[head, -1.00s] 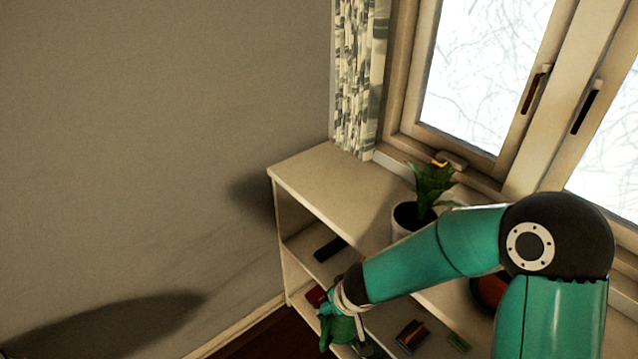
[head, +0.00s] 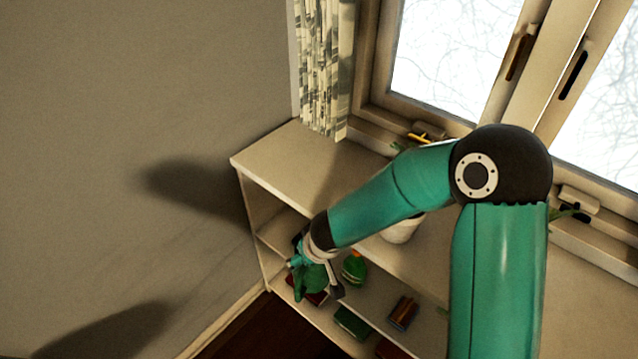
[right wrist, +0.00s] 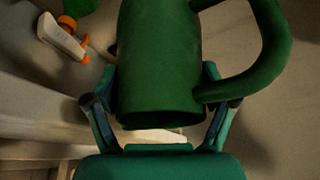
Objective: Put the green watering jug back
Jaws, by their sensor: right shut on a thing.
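The green watering jug (right wrist: 160,55) fills the middle of the right wrist view, with its curved handle on the right. My right gripper (right wrist: 160,105) is shut on it, with a finger on either side of its body. In the head view the jug (head: 312,278) hangs below my right wrist, partly hidden by my gripper (head: 318,270). It is in front of the left part of the white shelf unit (head: 290,150). I cannot tell whether it touches a shelf board. My left gripper is not in view.
A white plant pot (head: 402,230) stands on the shelf top, partly behind my arm. A green bottle (head: 354,270), a green box (head: 351,322) and a brown item (head: 403,312) are on the lower boards. A white bottle with orange parts (right wrist: 62,35) is left of the jug.

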